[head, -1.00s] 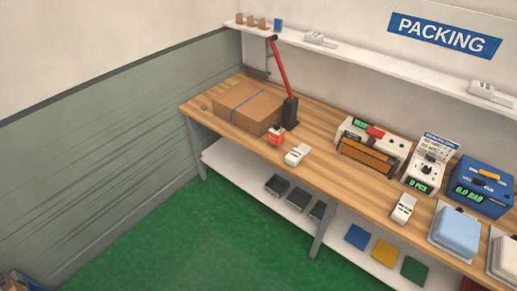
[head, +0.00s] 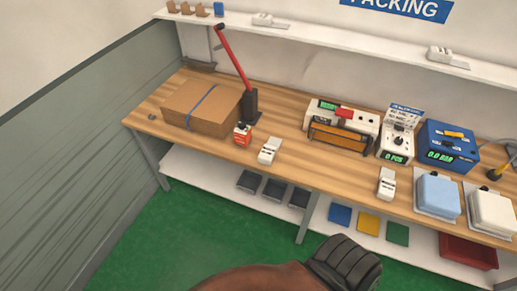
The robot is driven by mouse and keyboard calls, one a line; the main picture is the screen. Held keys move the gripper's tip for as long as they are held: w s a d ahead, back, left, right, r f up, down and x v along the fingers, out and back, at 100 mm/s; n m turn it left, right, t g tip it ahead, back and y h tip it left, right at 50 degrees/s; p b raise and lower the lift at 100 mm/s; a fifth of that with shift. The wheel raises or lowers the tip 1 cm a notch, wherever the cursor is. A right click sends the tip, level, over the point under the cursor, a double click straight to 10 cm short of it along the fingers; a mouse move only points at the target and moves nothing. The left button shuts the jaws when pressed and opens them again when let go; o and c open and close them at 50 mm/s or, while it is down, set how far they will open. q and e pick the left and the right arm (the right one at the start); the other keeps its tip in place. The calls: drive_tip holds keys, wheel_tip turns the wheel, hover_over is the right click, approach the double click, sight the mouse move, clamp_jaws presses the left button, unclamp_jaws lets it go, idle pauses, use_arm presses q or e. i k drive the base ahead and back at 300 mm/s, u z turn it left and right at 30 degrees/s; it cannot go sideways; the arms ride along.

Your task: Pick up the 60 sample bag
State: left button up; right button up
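I cannot pick out a bag marked 60 in the head view; labels on small items are too small to read. On the wooden bench (head: 285,150), a light blue padded item (head: 437,194) and a white padded item (head: 491,211) each lie on a flat base at the right. No gripper of mine can be made out. A brown rounded shape with a black ribbed end (head: 345,262) fills the bottom edge; I cannot tell what it is.
A cardboard box (head: 197,105), red-handled press (head: 236,65), orange-fronted sealer (head: 341,126), white counter (head: 396,140) and blue machine (head: 447,147) stand on the bench. Dark trays (head: 273,189), coloured squares (head: 368,224) and a red bin (head: 468,251) are below. Green floor (head: 150,240) is clear at left.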

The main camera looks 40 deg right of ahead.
sight(268, 152)
drive_tip(key=z, duration=0.4)
drive_tip(key=i, duration=0.75)
drive_tip(key=z, duration=0.6)
